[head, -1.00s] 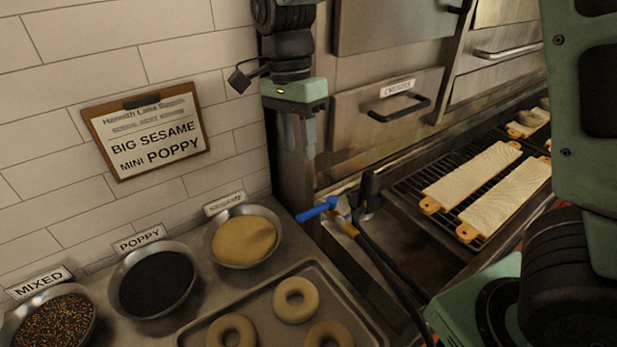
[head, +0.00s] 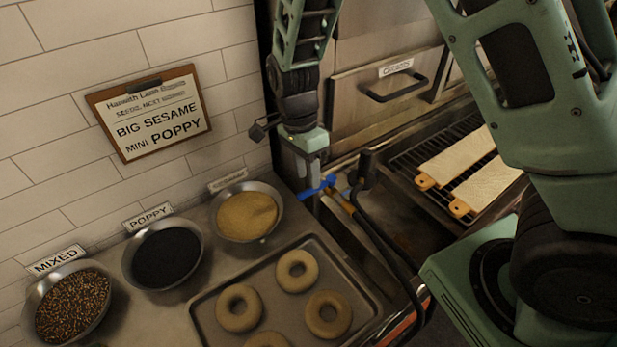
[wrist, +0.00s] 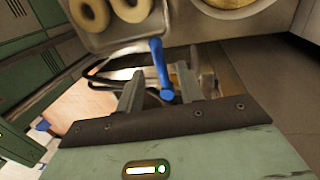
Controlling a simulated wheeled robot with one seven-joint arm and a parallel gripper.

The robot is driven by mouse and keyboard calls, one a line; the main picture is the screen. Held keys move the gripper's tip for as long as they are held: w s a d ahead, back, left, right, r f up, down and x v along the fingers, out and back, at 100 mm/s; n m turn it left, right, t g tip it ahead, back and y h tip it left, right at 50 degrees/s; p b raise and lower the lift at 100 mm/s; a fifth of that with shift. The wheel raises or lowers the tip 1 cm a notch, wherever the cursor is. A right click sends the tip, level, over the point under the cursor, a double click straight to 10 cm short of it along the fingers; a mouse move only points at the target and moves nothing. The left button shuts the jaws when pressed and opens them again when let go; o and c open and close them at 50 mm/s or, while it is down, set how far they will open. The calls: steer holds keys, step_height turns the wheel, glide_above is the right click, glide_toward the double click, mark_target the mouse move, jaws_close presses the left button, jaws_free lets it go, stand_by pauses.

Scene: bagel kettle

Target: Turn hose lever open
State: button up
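The blue hose lever (head: 316,187) sits beside the black hose, at the near edge of the oven bay. My gripper (head: 305,178) points down right at the lever in the head view. In the wrist view the lever (wrist: 160,68) shows between the two spread fingers of my gripper (wrist: 158,88), with a gap on either side. The gripper is open. I cannot tell whether either finger touches the lever. The black hose (head: 385,245) runs from its upright black handle toward the front right.
A tray (head: 205,318) of bagels lies in front, with bowls of sesame (head: 247,214), poppy (head: 166,256) and mixed seeds (head: 73,305) along the wall. Boards (head: 457,152) lie on the rack at right. A clipboard (head: 150,113) hangs on the tiled wall.

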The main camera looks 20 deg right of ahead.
steer(key=shift+s+f, duration=0.15)
steer(key=shift+f, duration=0.65)
steer(key=shift+s+f, duration=0.15)
steer(key=shift+f, duration=0.6)
jaws_close()
